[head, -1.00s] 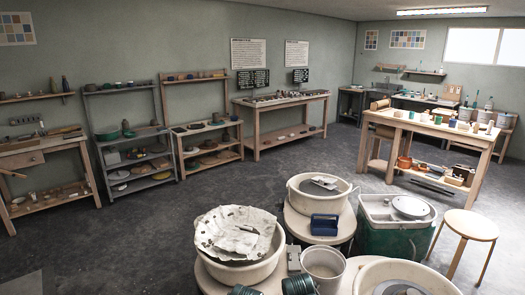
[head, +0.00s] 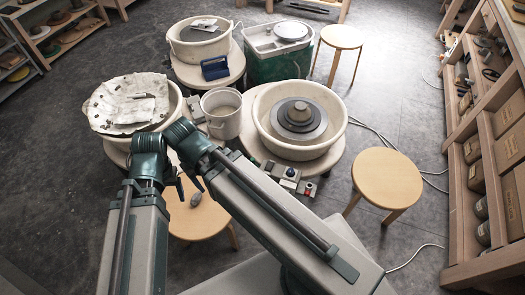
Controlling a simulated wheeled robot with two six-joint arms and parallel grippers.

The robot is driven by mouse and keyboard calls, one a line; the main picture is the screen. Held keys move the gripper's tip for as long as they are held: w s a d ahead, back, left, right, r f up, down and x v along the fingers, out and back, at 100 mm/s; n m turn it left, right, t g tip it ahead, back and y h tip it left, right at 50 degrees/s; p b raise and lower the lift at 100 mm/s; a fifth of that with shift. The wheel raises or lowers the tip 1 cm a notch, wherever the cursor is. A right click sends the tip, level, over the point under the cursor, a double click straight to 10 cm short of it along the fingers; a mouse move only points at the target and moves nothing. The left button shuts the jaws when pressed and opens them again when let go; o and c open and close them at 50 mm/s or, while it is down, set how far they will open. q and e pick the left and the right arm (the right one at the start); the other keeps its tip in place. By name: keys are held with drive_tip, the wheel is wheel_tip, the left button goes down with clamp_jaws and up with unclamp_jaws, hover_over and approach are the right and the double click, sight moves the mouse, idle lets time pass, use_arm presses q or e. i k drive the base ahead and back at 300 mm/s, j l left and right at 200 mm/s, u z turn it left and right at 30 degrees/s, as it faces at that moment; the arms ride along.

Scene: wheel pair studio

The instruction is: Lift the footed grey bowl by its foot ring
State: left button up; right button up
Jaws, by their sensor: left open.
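A grey, round, stepped form that looks like the footed grey bowl (head: 299,113) sits upside down on the wheel inside a cream splash basin (head: 264,136). Its narrow foot ring faces up. My left gripper (head: 188,187) is small and dark, partly behind my arm links, over the near wooden stool. It is open, well to the left of the bowl and nearer to me, not touching it. My right arm crosses from the lower right toward the left; its gripper is hidden.
A white bucket (head: 221,117) stands left of the bowl's wheel. A cloth-covered basin (head: 133,103) is further left. Small items (head: 290,177) lie at the wheel's front edge. A stool (head: 387,178) stands right, before a wooden shelf (head: 484,150). A small grey object (head: 196,200) lies on the near stool.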

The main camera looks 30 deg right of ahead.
sight(299, 113)
drive_tip(key=z, duration=1.35)
drive_tip(key=i+l+z, duration=0.15)
drive_tip(key=i+z, duration=0.6)
drive_tip(key=i, duration=0.25)
